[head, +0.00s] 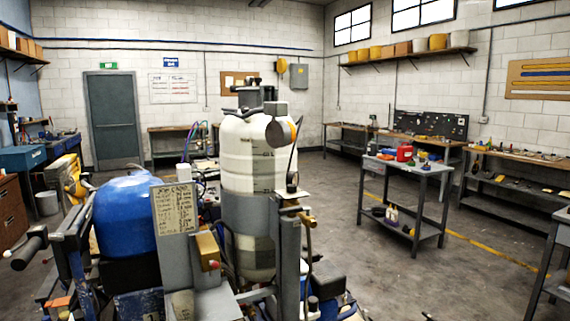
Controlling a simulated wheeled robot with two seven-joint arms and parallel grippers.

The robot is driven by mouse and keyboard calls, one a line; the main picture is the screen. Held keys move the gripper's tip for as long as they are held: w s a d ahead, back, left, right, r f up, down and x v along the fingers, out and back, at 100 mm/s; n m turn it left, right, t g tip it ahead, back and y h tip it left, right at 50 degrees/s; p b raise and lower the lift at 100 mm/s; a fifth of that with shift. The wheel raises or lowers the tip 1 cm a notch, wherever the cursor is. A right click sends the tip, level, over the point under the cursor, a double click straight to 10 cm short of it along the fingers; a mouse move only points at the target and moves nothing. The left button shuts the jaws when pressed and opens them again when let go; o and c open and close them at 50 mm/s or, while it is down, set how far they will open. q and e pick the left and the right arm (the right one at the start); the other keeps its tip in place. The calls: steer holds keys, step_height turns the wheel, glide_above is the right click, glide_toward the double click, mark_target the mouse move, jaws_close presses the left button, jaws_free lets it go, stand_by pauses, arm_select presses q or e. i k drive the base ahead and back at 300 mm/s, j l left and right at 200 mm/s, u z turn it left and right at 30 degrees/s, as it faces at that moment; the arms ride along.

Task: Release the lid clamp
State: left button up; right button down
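The line striper stands close in front of me. Its tall white tank (250,155) is upright in the middle of the head view, with a grey band around its lower part. Dark fittings (256,97) sit on top of the tank, where a lid and its clamp would be; I cannot make out the clamp's parts or whether it is fastened. A round dark and orange disc (279,132) is at the tank's upper right. A rounded blue tank (125,215) is to the left. Neither of my grippers can be made out in the head view.
The striper's black handle grip (27,252) sticks out at left. A grey panel with a label (175,208) and a brass-coloured block (207,250) stand in front of the white tank. A grey cart (405,180) is at right, with open floor around it. Workbenches line the walls.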

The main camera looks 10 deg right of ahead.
mark_target(248, 83)
steer(key=i+l+u, duration=0.1)
steer(key=l, duration=0.2)
steer(key=i+l+u, duration=0.1)
steer(key=l, duration=0.25)
steer(key=i+l+u, duration=0.1)
steer(key=l, duration=0.2)
steer(key=i+l+u, duration=0.1)
steer(key=l, duration=0.25)
steer(key=i, duration=0.05)
